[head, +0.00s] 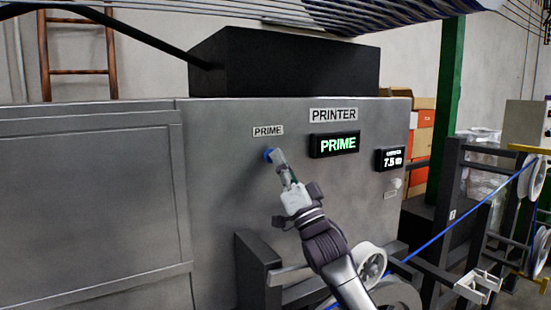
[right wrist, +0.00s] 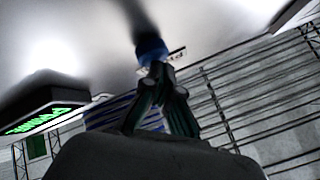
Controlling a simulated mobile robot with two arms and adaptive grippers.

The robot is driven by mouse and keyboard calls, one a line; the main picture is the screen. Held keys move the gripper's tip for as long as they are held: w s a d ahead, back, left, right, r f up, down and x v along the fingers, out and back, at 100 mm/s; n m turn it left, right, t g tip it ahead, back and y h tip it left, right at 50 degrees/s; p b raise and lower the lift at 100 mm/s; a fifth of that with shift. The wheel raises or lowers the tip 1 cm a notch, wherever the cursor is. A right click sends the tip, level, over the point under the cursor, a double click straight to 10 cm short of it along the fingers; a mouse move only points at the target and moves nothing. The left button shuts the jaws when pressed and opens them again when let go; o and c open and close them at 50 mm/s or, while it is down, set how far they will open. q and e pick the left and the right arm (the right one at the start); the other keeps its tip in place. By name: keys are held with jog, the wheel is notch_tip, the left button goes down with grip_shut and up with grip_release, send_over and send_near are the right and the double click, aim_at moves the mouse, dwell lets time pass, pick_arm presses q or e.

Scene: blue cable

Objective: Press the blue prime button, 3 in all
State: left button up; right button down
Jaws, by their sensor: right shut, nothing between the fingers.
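The blue prime button (head: 268,154) sits on the grey printer panel just under a small PRIME label (head: 268,131). My right gripper (head: 276,156) is shut and empty, its fingertips at the button and partly covering it. In the right wrist view the blue button (right wrist: 151,50) shows right at the tips of the shut fingers (right wrist: 158,70). I cannot tell whether the tips touch it or how far it is pressed in. A lit display (head: 335,144) right of the button reads PRIME in green. My left gripper is not in view.
A second small display (head: 390,158) and a pale knob (head: 396,183) are further right on the panel. White reels (head: 370,262) and a blue cable (head: 440,234) run at the lower right. The panel left of the button is bare.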

jog(key=shift+s, duration=0.1)
pick_arm(q)
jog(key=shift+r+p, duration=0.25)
jog(key=shift+p, duration=0.05)
pick_arm(e)
jog(key=shift+s+d+f, duration=0.1)
jog(key=shift+s+d, duration=0.45)
jog(key=shift+s, duration=0.3)
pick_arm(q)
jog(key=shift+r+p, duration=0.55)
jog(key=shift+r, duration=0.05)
pick_arm(e)
jog(key=s+d, duration=0.2)
jog(key=s, duration=0.2)
jog(key=shift+s+d, duration=0.1)
jog(key=shift+d, duration=0.3)
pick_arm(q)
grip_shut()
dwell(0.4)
